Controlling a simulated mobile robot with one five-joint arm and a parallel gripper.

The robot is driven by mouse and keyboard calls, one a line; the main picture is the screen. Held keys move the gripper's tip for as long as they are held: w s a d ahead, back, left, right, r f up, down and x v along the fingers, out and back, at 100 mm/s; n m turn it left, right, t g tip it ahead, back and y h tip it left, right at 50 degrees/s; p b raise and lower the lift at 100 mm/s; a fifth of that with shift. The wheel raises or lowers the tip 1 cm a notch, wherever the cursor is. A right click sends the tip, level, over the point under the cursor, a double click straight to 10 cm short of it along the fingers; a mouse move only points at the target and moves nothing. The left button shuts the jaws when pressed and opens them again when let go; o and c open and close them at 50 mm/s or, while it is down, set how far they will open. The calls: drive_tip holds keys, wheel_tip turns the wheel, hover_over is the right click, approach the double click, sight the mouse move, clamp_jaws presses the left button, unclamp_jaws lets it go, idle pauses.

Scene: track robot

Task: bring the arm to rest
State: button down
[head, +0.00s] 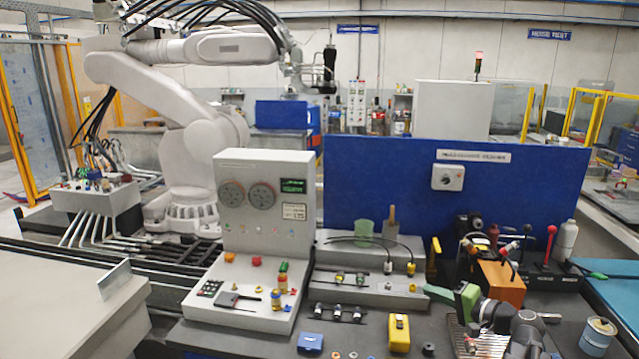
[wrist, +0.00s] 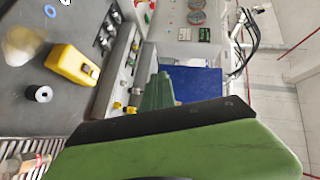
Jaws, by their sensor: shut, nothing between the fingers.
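My arm shows at the lower right of the head view, with grey rounded links (head: 525,325) folded low over the dark bench. My gripper (head: 438,293) is green and points left in the head view, near the front of the grey stepped block with valves. In the wrist view the large green and black body of my gripper fills the lower part, and its green fingers (wrist: 158,92) are together with nothing between them. The exact gap between the gripper and the block cannot be told.
A yellow box (head: 399,333) stands on the bench left of my arm; it also shows in the wrist view (wrist: 72,65). An orange block (head: 501,283) stands just behind my arm. A white-and-blue can (head: 597,337) stands to its right. A blue panel (head: 400,190) rises behind.

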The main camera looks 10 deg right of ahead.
drive_tip(key=s+a+f+n+g, duration=0.1)
drive_tip(key=a+f+n+g, duration=0.25)
drive_tip(key=a, duration=0.65)
drive_tip(key=s+a+f+n+g, duration=0.1)
drive_tip(key=a+f+n+g, duration=0.3)
drive_tip(key=a, duration=0.6)
drive_tip(key=a+f+g, duration=0.2)
drive_tip(key=a+f, duration=0.3)
drive_tip(key=a, duration=0.5)
drive_tip(key=s+a+f+n+g+h, duration=0.2)
drive_tip(key=s+f+g+h, duration=0.1)
drive_tip(key=s+f+h, duration=0.15)
drive_tip(key=s+d+f+h, duration=0.2)
drive_tip(key=s+d+h, duration=0.1)
drive_tip(key=d, duration=0.6)
drive_tip(key=shift+s+d+g, duration=0.15)
drive_tip(key=shift+d+g, duration=0.05)
drive_tip(key=shift+g, duration=0.25)
drive_tip(key=shift+m+h, duration=0.25)
